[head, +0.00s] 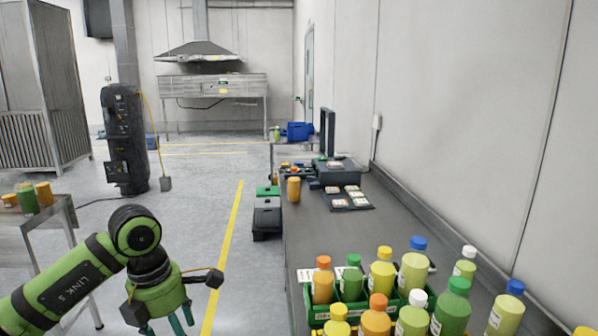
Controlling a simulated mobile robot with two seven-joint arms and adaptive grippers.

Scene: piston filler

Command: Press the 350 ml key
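No 350 ml key can be made out in the head view. My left gripper (180,320) is at the bottom left, over the floor beside the yellow line. Its fingers point down and are partly cut off by the lower picture edge, so I cannot tell whether it is open or shut. It touches no key or panel that I can see. My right gripper is not in view.
A long dark counter (350,240) runs along the right wall, with a green crate (295,300) and several juice bottles in front. A steel table (35,225) stands left. A black column-like unit (125,145) stands behind. The floor (200,190) between is largely clear.

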